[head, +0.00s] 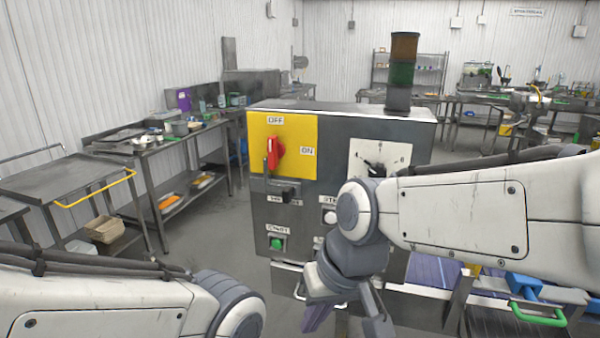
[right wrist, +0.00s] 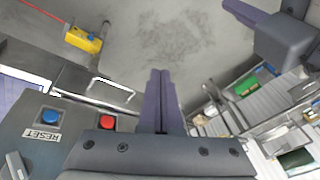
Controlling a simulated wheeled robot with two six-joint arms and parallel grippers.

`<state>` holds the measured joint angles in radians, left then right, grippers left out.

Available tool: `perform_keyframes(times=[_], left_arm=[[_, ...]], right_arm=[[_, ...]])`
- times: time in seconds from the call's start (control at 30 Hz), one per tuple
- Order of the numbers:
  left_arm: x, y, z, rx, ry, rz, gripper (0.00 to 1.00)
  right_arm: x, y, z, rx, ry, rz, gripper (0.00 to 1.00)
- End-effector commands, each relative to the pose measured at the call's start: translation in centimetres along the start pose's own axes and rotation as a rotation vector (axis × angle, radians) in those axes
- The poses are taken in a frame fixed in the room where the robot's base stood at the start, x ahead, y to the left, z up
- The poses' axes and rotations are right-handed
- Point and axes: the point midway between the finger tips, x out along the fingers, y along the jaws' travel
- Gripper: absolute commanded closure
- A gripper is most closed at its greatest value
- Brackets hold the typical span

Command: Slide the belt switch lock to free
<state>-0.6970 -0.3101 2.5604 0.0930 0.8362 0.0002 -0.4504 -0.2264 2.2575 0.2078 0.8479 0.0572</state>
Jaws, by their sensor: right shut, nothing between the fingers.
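The grey control box (head: 335,125) stands ahead in the head view. Its yellow plate (head: 301,127) carries a red rotary switch (head: 276,150) between OFF and ON labels. A dark sliding piece (head: 288,193), which looks like the lock, sits just below the plate over a small label I cannot read. My right gripper (head: 346,322) is low in front of the box, below and right of that piece and apart from it. Its fingers (right wrist: 160,100) are shut and empty in the right wrist view. A purple finger (right wrist: 244,14) at that view's upper right looks like my left gripper.
A green button (head: 277,243), a white button (head: 330,216) and a dial (head: 375,168) are on the box front. Blue (right wrist: 50,117) and red (right wrist: 105,123) buttons are beside a RESET label. A bench (head: 165,155) stands left, with open floor between.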

Motion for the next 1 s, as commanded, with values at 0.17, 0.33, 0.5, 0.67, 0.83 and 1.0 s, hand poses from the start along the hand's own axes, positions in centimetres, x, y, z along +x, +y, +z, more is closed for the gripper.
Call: perform_keyframes(times=[0.17, 0.33, 0.5, 0.67, 0.83, 1.0], left_arm=[[-5.2, 0.4, -0.3, -0.001, 0.001, 0.000, 0.50], [-6.5, 0.5, -0.4, -0.001, 0.001, 0.000, 0.50], [-6.4, 0.5, -0.3, -0.001, 0.000, 0.000, 0.50], [-6.3, 0.5, -0.3, -0.001, 0.000, 0.000, 0.50], [-6.5, 0.5, -0.4, -0.001, 0.000, 0.000, 0.50], [-7.2, 0.5, -0.4, -0.002, 0.000, 0.000, 0.50]], right_arm=[[-11.2, 3.0, -12.3, 0.295, 0.230, -0.055, 1.00], [-16.3, 5.5, -17.0, 0.420, 0.349, -0.083, 1.00], [-16.9, 6.0, -17.7, 0.439, 0.368, -0.088, 1.00], [-16.8, 5.9, -17.6, 0.436, 0.367, -0.088, 1.00], [-16.2, 5.9, -17.9, 0.436, 0.364, -0.088, 1.00], [-13.8, 5.8, -18.7, 0.437, 0.359, -0.088, 1.00]])
